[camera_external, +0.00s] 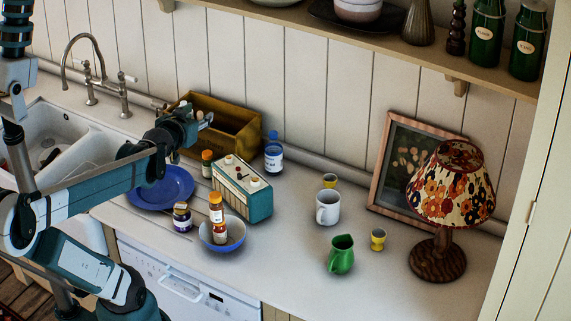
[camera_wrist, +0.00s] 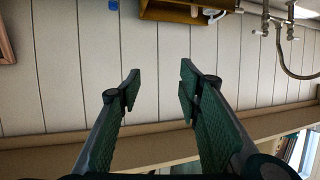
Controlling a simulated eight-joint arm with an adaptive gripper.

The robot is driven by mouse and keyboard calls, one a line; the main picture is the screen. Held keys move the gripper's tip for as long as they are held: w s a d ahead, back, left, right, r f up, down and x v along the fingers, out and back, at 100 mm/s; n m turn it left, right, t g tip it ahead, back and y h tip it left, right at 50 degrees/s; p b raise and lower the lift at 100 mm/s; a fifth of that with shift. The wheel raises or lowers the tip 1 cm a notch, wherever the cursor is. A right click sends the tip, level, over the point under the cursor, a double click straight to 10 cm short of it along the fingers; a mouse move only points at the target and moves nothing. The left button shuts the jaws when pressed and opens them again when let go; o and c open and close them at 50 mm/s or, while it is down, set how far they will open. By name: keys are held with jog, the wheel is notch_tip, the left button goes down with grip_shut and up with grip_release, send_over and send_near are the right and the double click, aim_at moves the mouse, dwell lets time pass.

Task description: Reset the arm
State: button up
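My gripper (camera_external: 205,121) is raised over the back left of the counter, in front of the wooden box. In the wrist view my gripper (camera_wrist: 156,88) has its two fingers spread apart, with nothing between them. My arm reaches in from the left, above the blue plate. The wrist view looks upside down: the wall panels fill it, with the shelf (camera_wrist: 150,148) low and the tap (camera_wrist: 282,45) at the upper right.
A wooden box (camera_external: 243,126) stands by the wall. A blue plate (camera_external: 150,196), a radio (camera_external: 255,206), a bowl (camera_external: 236,243) holding a bottle, a white mug (camera_external: 328,208), a green jug (camera_external: 341,255) and a lamp (camera_external: 440,258) stand on the counter. The front right counter is clear.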

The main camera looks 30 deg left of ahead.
jog(key=s+d+f+m+g+h+p, duration=0.1)
jog(key=s+d+f+g+h, duration=0.1)
jog(key=s+d, duration=0.4)
jog(key=s+d+f+m+g+h+p, duration=0.1)
jog(key=s+d+f+g, duration=0.3)
jog(key=s+d+f, duration=0.2)
jog(key=shift+s+d+f+m+h, duration=0.4)
jog(key=shift+s+f, duration=0.35)
jog(key=shift+s, duration=0.5)
jog(key=shift+a, duration=0.1)
jog(key=shift+o, duration=1.4)
jog(key=shift+w, duration=0.1)
